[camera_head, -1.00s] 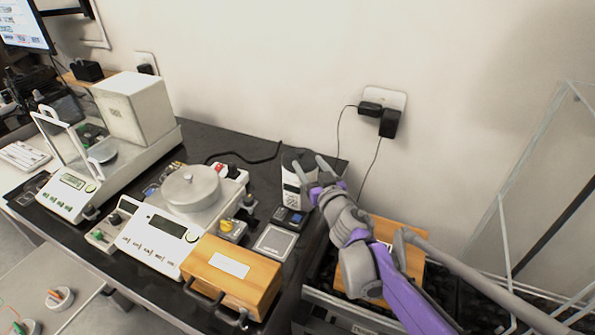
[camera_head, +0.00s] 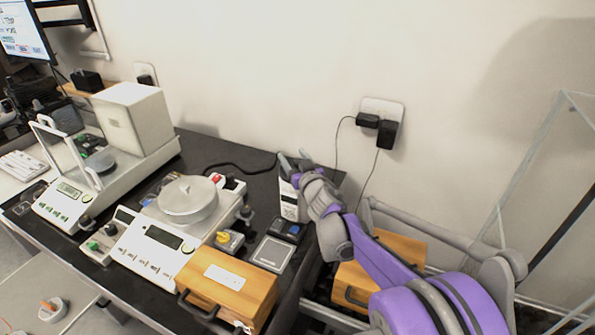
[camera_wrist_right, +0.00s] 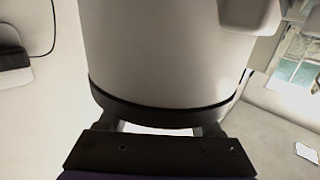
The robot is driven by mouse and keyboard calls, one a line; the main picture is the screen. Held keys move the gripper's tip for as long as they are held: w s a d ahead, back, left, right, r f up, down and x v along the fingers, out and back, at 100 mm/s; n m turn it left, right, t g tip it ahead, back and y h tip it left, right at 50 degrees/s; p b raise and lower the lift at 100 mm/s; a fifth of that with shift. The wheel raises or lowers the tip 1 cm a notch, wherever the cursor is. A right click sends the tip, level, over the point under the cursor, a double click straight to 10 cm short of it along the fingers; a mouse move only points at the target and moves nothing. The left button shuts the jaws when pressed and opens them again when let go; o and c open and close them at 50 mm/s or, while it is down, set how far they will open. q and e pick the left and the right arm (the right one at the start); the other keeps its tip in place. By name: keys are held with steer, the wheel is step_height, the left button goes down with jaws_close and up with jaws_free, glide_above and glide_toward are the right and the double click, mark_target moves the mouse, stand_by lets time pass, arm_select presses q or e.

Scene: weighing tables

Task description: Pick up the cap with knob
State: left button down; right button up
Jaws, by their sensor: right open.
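The cap with knob (camera_head: 187,199) is a round grey lid with a small knob on top. It sits on the white balance (camera_head: 150,243) in the middle of the dark table. My right gripper (camera_head: 293,159) is open, to the right of the cap and clearly apart from it, over the back of the table by a white box (camera_head: 290,198). In the right wrist view the gripper's dark base shows at the bottom, and a large pale rounded shape with a black band fills the middle; I cannot tell what it is. My left gripper is not in view.
A wooden box with handles (camera_head: 228,284) stands at the table's front, right of the balance. A small flat scale (camera_head: 272,253) and a yellow-knobbed device (camera_head: 228,240) lie between. A glass-doored balance (camera_head: 75,200) is left. Wall plugs (camera_head: 380,125) hang behind; a second wooden box (camera_head: 350,285) is right.

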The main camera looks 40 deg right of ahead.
jaws_close()
stand_by(0.4)
